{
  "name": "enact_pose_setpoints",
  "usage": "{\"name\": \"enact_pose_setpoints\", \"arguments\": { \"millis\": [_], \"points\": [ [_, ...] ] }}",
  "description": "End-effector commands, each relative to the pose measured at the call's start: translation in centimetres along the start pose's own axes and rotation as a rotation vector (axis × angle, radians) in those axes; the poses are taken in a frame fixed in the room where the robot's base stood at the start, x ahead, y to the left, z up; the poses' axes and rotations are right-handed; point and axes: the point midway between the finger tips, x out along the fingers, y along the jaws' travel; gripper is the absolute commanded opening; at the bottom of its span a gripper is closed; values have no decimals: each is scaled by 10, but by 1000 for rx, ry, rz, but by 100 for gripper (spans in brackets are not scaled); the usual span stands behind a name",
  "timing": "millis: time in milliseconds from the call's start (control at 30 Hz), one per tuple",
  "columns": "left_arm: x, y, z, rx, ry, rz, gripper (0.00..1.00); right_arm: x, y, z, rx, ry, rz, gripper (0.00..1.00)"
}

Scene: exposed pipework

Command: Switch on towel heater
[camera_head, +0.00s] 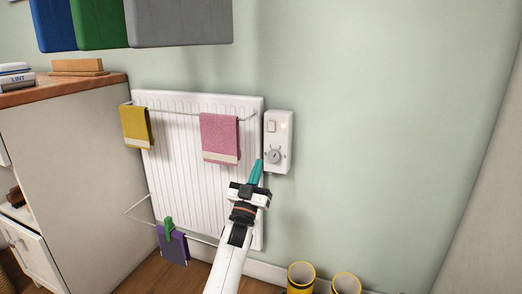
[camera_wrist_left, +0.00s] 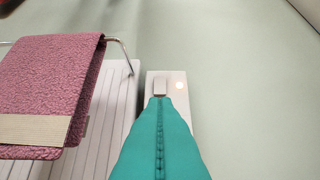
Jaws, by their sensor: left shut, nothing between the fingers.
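A white panel radiator, the towel heater (camera_head: 185,165), is on the pale green wall. A white control box (camera_head: 279,165) sits at its right edge, with a small rocker switch (camera_head: 271,127) above a round grey dial (camera_head: 274,156). In the left wrist view the switch (camera_wrist_left: 160,87) shows just beyond my fingertips, and a small lamp (camera_wrist_left: 180,85) beside it glows warm. My left gripper (camera_head: 258,165) has teal fingers, closed together and empty, in front of the box's lower left side. I cannot tell whether the fingertips touch the switch. The dial is hidden in the wrist view. My right gripper is not in view.
A pink towel (camera_head: 220,136) and a yellow towel (camera_head: 135,126) hang on the upper rail. A purple cloth (camera_head: 174,247) hangs by a green clip on the lower rail. Yellow cylinders (camera_head: 301,275) stand at the bottom right. The wall right of the box is clear.

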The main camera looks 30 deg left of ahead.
Motion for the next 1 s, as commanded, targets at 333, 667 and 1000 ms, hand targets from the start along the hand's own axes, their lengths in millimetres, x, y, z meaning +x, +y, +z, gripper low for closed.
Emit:
{"name": "enact_pose_setpoints", "arguments": {
  "millis": [333, 667, 1000],
  "points": [
    [-26, 0, -5, 0, 0, 1, 0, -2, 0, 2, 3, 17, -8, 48],
    [-26, 0, -5, 0, 0, 1, 0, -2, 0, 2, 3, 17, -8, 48],
    [-41, -33, 23, 6, -64, -79, 0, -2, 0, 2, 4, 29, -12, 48]
  ]
}}
